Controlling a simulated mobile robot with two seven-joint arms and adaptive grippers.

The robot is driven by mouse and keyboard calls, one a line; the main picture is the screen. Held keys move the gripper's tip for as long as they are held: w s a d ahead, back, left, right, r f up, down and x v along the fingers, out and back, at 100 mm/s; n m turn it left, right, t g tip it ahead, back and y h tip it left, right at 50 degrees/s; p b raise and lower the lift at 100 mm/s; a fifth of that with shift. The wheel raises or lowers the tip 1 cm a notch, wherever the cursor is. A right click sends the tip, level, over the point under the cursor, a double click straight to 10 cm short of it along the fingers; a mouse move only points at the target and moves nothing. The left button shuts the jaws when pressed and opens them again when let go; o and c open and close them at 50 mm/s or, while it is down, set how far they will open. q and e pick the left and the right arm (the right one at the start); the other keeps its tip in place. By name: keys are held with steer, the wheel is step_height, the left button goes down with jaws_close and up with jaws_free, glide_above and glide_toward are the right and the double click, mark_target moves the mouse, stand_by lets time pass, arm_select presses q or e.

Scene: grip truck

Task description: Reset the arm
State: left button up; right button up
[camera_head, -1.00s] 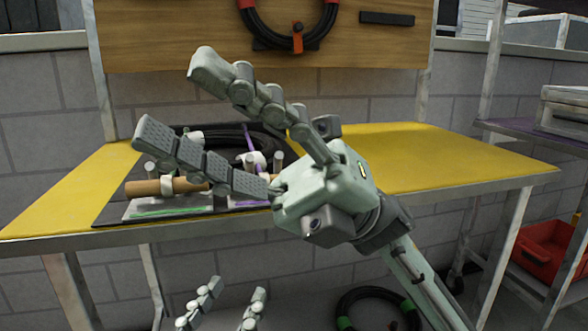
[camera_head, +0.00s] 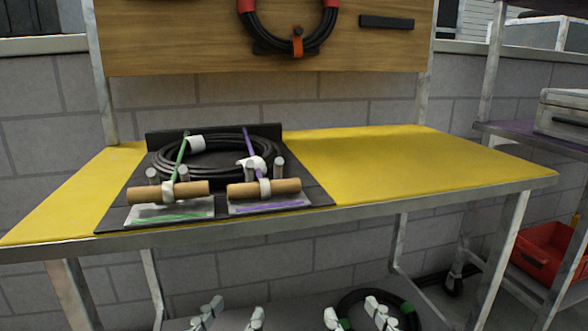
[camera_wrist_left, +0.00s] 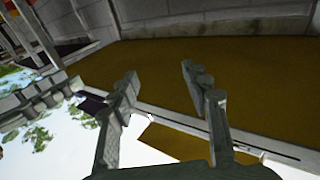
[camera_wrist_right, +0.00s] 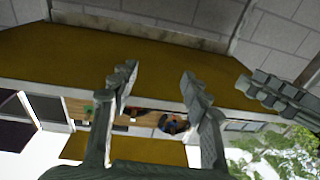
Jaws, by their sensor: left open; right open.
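My left gripper (camera_head: 233,314) shows only its fingertips at the bottom edge of the head view. Its two fingers stand apart, with nothing between them, in the left wrist view (camera_wrist_left: 159,74). My right gripper (camera_head: 353,313) is also low at the bottom edge of the head view, to the right of the left one. Its fingers are spread and empty in the right wrist view (camera_wrist_right: 158,76). Both grippers are in front of the table and below its top. The rest of both arms is out of the head view.
A yellow-topped table (camera_head: 400,160) stands ahead. The table's right half is clear. A shelf with a red bin (camera_head: 550,252) stands at right.

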arm_select(q)
steer(key=s+a+f+g+y+p, duration=0.1)
steer(key=a+f+g+y+p, duration=0.2)
steer(key=f, duration=0.5)
steer(key=a+f+g+y+p, duration=0.15)
steer(key=a+f+g, duration=0.3)
steer(key=f, duration=0.45)
arm_select(e)
steer(key=d+f+g+h, duration=0.2)
steer(key=d+f+g, duration=0.2)
steer(key=f, duration=0.4)
steer(key=d+f+g+h, duration=0.2)
steer(key=d+f+g, duration=0.1)
steer(key=f, duration=0.6)
arm_select(q)
steer(key=s+a+f+n+g+y+p, duration=0.2)
steer(key=s+a+f+g+p, duration=0.2)
steer(key=s+a+f+g, duration=0.3)
steer(key=s+a+f, duration=0.3)
steer(key=s+f, duration=0.1)
steer(key=shift+s+a+y+p, duration=0.3)
steer(key=shift+y, duration=0.05)
arm_select(e)
steer(key=s+d+f+m+g+h, duration=0.2)
steer(key=s+d+f+g, duration=0.5)
steer(key=s+d+f, duration=0.4)
steer(key=shift+s+g+h, duration=0.3)
steer(key=shift+s+h, duration=0.3)
steer(key=shift+s, duration=0.15)
